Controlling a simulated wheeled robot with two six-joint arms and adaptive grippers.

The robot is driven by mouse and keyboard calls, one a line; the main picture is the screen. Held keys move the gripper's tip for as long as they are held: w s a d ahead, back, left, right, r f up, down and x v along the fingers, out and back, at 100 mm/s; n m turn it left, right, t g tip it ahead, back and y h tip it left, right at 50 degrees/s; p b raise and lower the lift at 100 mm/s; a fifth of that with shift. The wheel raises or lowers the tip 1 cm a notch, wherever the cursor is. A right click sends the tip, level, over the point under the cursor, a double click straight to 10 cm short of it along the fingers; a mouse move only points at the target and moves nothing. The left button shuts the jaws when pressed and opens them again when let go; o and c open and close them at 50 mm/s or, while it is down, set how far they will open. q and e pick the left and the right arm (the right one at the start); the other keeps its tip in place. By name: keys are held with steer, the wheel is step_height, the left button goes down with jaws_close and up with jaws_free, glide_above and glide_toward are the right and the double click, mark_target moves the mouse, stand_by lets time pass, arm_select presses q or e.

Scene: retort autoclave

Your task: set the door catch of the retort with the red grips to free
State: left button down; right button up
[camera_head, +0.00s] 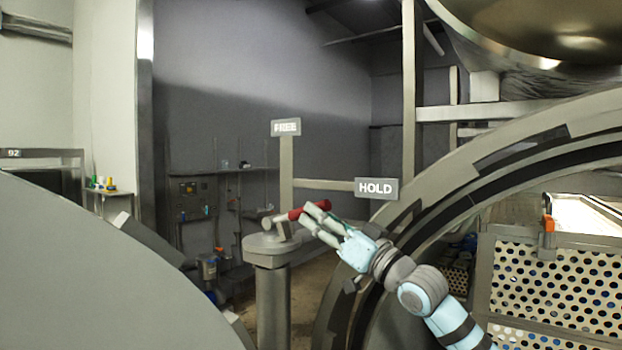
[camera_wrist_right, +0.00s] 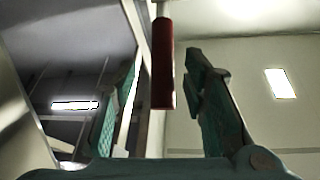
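The door catch is a lever with a red grip (camera_head: 312,209) on top of a grey post (camera_head: 272,252). The lever points right, toward the side of the HOLD sign (camera_head: 376,188). The FREE sign (camera_head: 286,127) stands on an upright behind the post. My right gripper (camera_head: 314,219) is at the grip, its fingers spread. In the right wrist view the red grip (camera_wrist_right: 163,65) lies between the two open fingers (camera_wrist_right: 155,95), with gaps on both sides. My left gripper is not in view.
A large round retort rim (camera_head: 490,165) curves behind my right arm. A perforated basket (camera_head: 550,285) stands at the right. A big grey curved surface (camera_head: 90,275) fills the lower left. A wall panel with fittings (camera_head: 198,195) is at the back.

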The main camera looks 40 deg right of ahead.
mark_target(299, 214)
steer(key=x, duration=0.1)
steer(key=p+x, duration=0.1)
steer(key=shift+w+r, duration=0.2)
steer(key=shift+r, duration=0.1)
steer(key=shift+w+a, duration=0.2)
steer(key=shift+w, duration=0.25)
jaws_close()
